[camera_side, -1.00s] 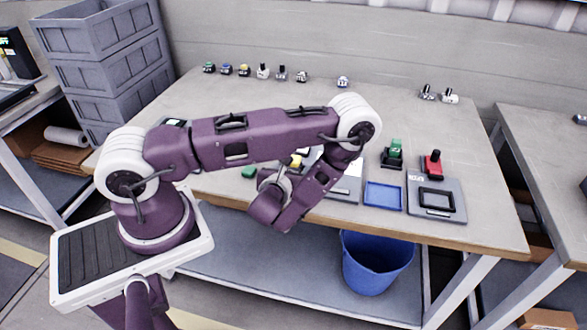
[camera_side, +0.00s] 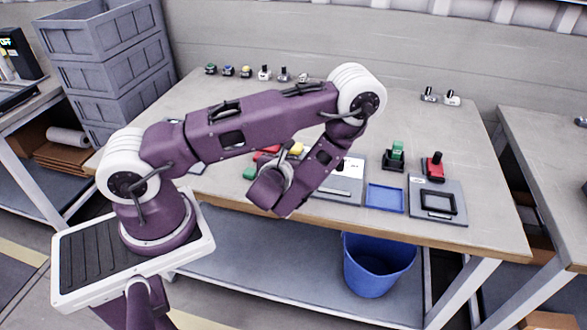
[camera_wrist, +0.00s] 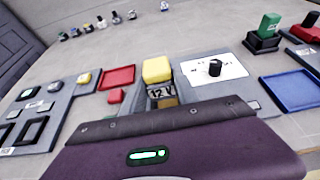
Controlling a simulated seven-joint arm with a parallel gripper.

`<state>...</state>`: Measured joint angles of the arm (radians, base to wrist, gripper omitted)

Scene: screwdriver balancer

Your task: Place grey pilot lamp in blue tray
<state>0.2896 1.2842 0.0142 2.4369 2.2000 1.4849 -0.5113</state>
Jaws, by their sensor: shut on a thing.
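My gripper (camera_side: 272,188) is low over the front edge of the bench, with its fingers hidden in the side view. In the wrist view its purple body fills the bottom. A small grey piece marked 12 V (camera_wrist: 160,91) shows just beyond that body, below a yellow block (camera_wrist: 157,70). It looks like the grey pilot lamp in my shut jaws, but the grip itself is hidden. The blue tray (camera_side: 385,198) lies empty near the front edge, right of my gripper. It also shows at the right of the wrist view (camera_wrist: 290,90).
A panel with a white card and black knob (camera_wrist: 215,69) lies between my gripper and the tray. A green block on a black base (camera_side: 396,150) and a red one (camera_side: 434,166) stand behind the tray. A red tray (camera_wrist: 118,77) lies left. Several small parts line the back.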

